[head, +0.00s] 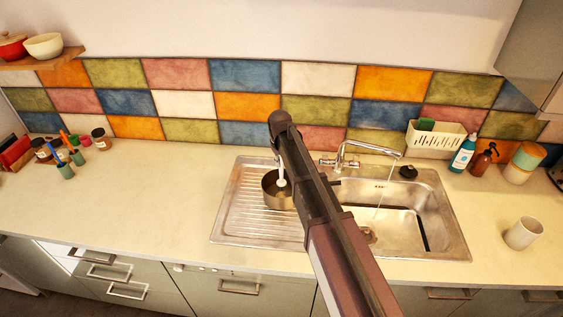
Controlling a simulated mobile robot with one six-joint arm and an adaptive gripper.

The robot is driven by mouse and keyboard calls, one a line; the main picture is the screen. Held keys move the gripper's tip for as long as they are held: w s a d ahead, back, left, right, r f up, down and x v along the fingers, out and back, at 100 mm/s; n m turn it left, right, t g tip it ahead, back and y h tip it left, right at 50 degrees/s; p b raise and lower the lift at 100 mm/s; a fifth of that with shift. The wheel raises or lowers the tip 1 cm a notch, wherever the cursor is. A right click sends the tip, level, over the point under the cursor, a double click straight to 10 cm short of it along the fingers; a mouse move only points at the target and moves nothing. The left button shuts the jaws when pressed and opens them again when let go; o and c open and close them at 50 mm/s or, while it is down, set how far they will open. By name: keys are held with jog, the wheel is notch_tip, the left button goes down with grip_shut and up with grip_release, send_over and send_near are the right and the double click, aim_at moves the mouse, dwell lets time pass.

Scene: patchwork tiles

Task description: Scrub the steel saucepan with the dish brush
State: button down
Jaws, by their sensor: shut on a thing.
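The steel saucepan (270,195) sits on the ribbed drainboard, left of the sink basin; my arm covers its right part. My gripper (279,160) points down above the pan, mostly hidden behind my own arm. It is shut on the dish brush (282,180), whose pale lower part reaches down into the pan. Whether the bristles touch the pan's bottom is too small to tell.
Water runs from the tap (345,150) into the steel sink (436,200). A white caddy (440,139), a blue bottle (463,154) and an amber spray bottle (485,160) stand behind right. A white cup (523,233) is far right.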

aim_at(282, 168)
jog(key=shift+f+b, duration=1.85)
jog(key=shift+f, duration=0.25)
jog(key=shift+f+b, duration=0.5)
jog(key=shift+w, duration=0.1)
jog(key=shift+w+d+r, duration=0.1)
jog(key=shift+w+r, duration=0.05)
jog(key=shift+w, duration=0.55)
jog(key=shift+w, duration=0.4)
